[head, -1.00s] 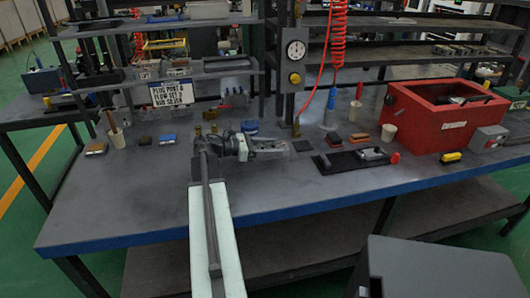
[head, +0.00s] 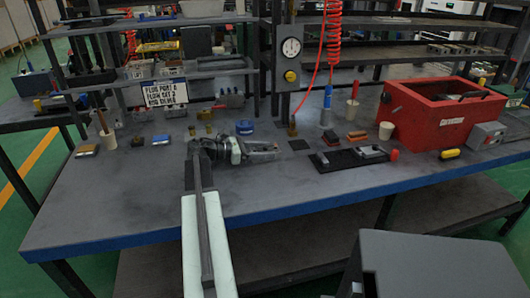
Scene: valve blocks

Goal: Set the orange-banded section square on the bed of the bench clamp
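My gripper (head: 272,151) reaches over the middle of the bench, pointing right. Its fingers are small and seen side-on, so I cannot tell whether they are open or hold anything. A low black bed with grey parts and a red knob, seemingly the bench clamp (head: 349,160), lies to the right of my gripper, apart from it. Small orange-marked blocks stand behind it, one of them an orange-and-dark block (head: 357,136). Another block with orange on it (head: 87,151) lies at the left of the bench. I cannot tell which is the orange-banded section.
A red box (head: 430,115) stands at the right, with a yellow item (head: 449,153) before it. A pale cup (head: 386,130) is behind the clamp. A post with a gauge (head: 291,48) and shelves rise at the back. The front of the bench (head: 300,195) is clear.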

